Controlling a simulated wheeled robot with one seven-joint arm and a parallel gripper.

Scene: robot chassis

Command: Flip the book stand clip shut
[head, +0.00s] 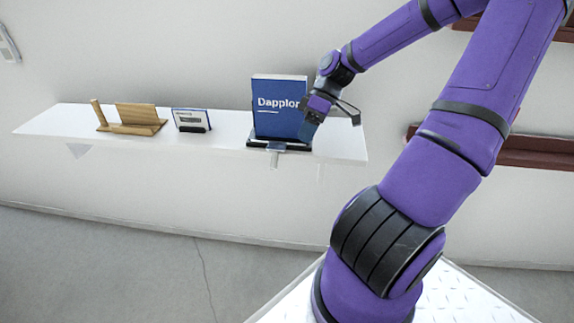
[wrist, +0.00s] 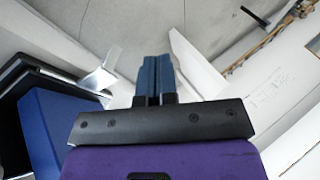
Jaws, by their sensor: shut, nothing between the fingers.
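A blue book (head: 278,105) stands upright on a black book stand (head: 256,143) on the white shelf. A pale grey clip (head: 274,158) sticks out from the stand's front, over the shelf's front edge, swung away from the book. In the wrist view the clip (wrist: 100,80) projects from the black stand (wrist: 40,72), beside the blue book (wrist: 52,130). My gripper (head: 307,132) is shut and empty, at the book's lower right in the head view. In the wrist view its blue fingers (wrist: 153,78) are together, right of the clip with a gap between.
A small framed card (head: 191,120) and a wooden stand (head: 138,118) sit on the white shelf (head: 60,121) to the left. A dark red shelf (head: 535,151) is on the wall at right. The space in front of the shelf is clear.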

